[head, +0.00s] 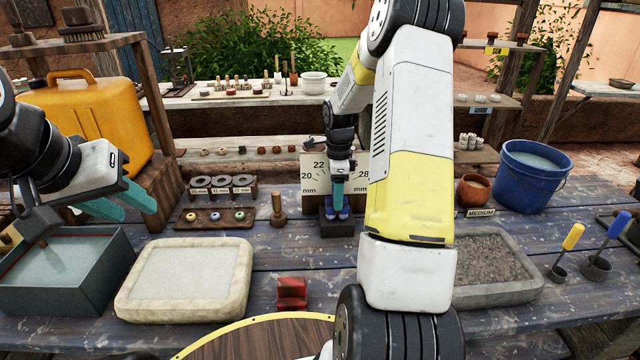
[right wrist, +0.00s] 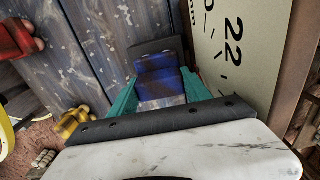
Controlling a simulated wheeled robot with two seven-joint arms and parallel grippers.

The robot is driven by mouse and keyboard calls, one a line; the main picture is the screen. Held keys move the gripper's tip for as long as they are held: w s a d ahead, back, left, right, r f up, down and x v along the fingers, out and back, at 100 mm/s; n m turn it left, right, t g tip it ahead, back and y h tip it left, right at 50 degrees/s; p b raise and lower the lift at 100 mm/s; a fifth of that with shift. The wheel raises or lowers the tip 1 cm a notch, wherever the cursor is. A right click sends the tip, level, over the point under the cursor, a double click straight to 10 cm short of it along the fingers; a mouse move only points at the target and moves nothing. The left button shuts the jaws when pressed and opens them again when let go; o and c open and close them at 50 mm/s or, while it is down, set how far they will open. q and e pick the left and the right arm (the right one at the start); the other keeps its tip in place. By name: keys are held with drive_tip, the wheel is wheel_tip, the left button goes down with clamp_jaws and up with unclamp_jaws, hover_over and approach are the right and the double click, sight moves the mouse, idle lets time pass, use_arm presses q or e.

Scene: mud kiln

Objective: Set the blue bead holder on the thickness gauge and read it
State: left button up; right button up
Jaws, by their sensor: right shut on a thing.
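The thickness gauge is a cream dial (head: 315,172) marked 20, 22, 28 and mm, with a dark base block (head: 338,229) in front. The blue bead holder (head: 337,213) is at that base, low in front of the dial. My right gripper (head: 338,205) reaches down and is shut on the holder. In the right wrist view the blue holder (right wrist: 158,76) lies between the teal fingers, against the dark block, beside the dial (right wrist: 232,60). My right gripper and arm hide part of the dial, and I cannot make out the needle's reading. My left gripper (head: 130,208) is open and empty at the left.
A slate-blue box (head: 110,285) stands below my left gripper, with a pale stone tray (head: 187,275) beside it. A rack with beads (head: 215,219), a wooden peg (head: 278,210) and a red block (head: 292,293) stand nearby. A gravel tray (head: 500,262) and blue bucket (head: 530,178) are right.

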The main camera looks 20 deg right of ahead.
drive_tip(key=shift+r, duration=3.55)
